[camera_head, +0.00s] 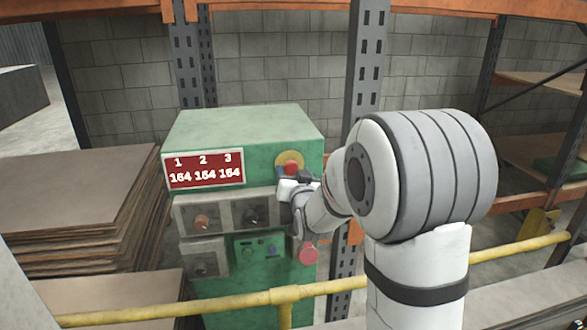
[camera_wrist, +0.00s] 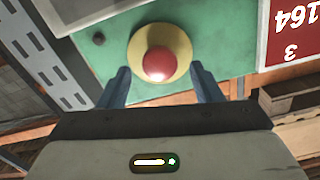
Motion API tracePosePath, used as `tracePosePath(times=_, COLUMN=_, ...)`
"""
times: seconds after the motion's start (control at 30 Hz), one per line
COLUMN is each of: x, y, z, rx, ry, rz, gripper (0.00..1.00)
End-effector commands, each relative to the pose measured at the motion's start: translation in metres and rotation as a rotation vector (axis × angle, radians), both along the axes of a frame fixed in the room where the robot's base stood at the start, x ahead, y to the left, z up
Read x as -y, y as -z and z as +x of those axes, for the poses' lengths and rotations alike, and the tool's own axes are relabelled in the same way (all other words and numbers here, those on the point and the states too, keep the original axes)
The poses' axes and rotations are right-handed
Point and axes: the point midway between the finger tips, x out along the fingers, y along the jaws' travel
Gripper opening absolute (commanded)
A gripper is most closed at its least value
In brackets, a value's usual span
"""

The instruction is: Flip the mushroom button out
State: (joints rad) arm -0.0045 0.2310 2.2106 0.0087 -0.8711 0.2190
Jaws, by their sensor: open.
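The mushroom button (camera_head: 291,168) is a red knob on a yellow round plate (camera_head: 290,157), high on the right of the front of a green machine cabinet (camera_head: 250,129). In the wrist view the red button (camera_wrist: 160,63) sits centred ahead of the fingers, with the yellow plate (camera_wrist: 138,42) around it. My gripper (camera_head: 305,178) is at the cabinet front, just below and right of the button. In the wrist view its two blue-grey fingers (camera_wrist: 160,82) are apart, one on each side of the button's near edge. Whether they touch it I cannot tell.
A yellow rail (camera_head: 385,269) runs across in front of the cabinet. A red display panel (camera_head: 203,170) and grey knob boxes (camera_head: 230,214) are on the cabinet's left. Stacked boards (camera_head: 75,195) stand at the left. A grey rack post (camera_head: 362,70) rises behind, right of the cabinet.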

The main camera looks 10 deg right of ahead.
Motion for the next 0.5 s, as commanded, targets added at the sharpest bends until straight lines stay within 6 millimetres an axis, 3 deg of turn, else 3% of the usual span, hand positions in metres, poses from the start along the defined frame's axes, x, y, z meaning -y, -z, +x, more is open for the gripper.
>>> tracePosePath(times=0.17, x=-0.0002, y=-0.0003, z=0.012, rx=-0.001, ry=0.0, rz=0.0, gripper=0.59)
tracePosePath(times=0.43, x=-0.0005, y=0.0001, z=0.0133, rx=0.0, ry=-0.001, rz=0.0, gripper=0.59)
tracePosePath(times=0.5, x=-0.0007, y=0.0, z=0.0132, rx=0.0, ry=-0.001, rz=0.0, gripper=0.54)
